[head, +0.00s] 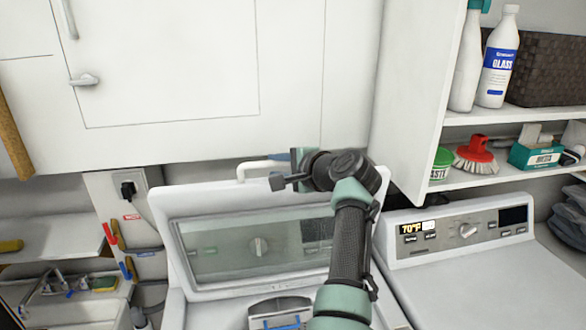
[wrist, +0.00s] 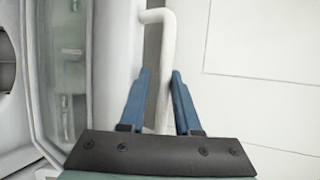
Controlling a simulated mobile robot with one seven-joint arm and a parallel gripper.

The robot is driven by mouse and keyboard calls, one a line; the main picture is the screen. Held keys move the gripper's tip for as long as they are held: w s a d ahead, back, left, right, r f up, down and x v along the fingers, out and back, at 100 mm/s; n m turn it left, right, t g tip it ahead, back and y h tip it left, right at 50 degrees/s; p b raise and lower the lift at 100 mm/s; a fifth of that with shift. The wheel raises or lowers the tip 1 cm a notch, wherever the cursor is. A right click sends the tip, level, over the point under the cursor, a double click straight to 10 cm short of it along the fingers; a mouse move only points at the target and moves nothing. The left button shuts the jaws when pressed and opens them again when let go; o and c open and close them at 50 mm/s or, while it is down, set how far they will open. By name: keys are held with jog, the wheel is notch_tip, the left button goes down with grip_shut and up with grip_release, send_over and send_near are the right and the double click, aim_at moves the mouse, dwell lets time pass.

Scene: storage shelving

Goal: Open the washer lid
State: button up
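The washer (head: 222,314) is at the bottom centre of the head view. Its white-framed lid (head: 215,262) with a glass window stands raised, and a knob and panel show through the glass. The lid also shows at the left of the wrist view (wrist: 75,75). My gripper (wrist: 160,75) is behind and above the lid's top edge, in front of the wall cabinet. Its blue fingers are apart. In the head view my gripper (head: 290,170) is partly hidden by my wrist.
A second machine with a control panel (head: 462,230) stands at the right. Above it are shelves (head: 500,115) with bottles (head: 498,60), a red brush (head: 476,152) and a basket (head: 548,70). A white cabinet (head: 180,110) closes off the back. A sink (head: 65,300) is at lower left.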

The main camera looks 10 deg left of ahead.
jog(key=b+v, duration=0.5)
jog(key=v, duration=0.7)
jog(key=shift+s+d, duration=0.15)
jog(key=shift+s, duration=0.1)
jog(key=shift+c, duration=0.3)
